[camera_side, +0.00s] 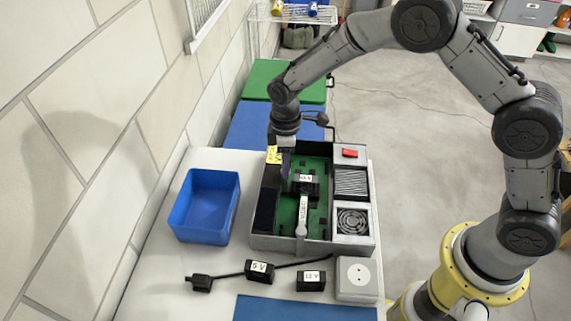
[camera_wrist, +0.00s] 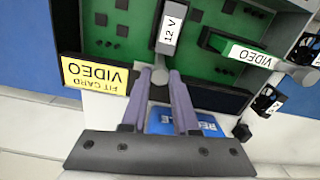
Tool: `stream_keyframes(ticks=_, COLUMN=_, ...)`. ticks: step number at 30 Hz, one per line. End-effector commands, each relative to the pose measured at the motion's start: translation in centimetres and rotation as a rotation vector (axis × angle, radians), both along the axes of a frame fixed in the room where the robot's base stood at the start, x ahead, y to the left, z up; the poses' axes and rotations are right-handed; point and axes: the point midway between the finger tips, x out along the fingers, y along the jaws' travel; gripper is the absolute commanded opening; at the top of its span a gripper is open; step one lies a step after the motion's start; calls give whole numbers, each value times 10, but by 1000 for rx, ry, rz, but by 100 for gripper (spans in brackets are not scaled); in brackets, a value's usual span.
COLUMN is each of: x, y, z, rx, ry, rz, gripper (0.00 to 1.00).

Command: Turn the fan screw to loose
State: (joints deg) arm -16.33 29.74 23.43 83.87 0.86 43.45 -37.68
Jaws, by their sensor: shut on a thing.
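A round fan behind a grille (camera_side: 352,221) sits in the right side of the grey open case (camera_side: 262,243) in the side view. I cannot make out a separate fan screw or its setting. My gripper (camera_wrist: 162,73) is over the case's left part, pointing down. In the wrist view its two fingers are close together around the grey round end of a black part labelled 12 V (camera_wrist: 170,28), which lies over the green board (camera_wrist: 135,30). The gripper's tips (camera_side: 285,176) are hard to see in the side view.
A VIDEO card (camera_side: 303,212) stands in the case. A yellow VIDEO label (camera_side: 273,155) is at its upper left. A blue bin (camera_side: 205,208) stands to the left. A 5 V block (camera_side: 259,272) and a loose 12 V block (camera_side: 311,281) lie in front.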

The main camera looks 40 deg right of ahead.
Motion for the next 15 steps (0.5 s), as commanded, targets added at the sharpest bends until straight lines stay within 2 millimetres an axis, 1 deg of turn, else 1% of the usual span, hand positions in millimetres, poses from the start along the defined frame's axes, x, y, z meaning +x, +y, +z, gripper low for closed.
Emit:
stream_keyframes(ticks=13, x=1, y=0, z=2, rx=0, ry=-1, rz=11, gripper=0)
stream_keyframes(ticks=14, x=1, y=0, z=2, rx=1, ry=-2, rz=10, gripper=30)
stream_keyframes(ticks=15, x=1, y=0, z=2, rx=0, ry=-1, rz=10, gripper=37)
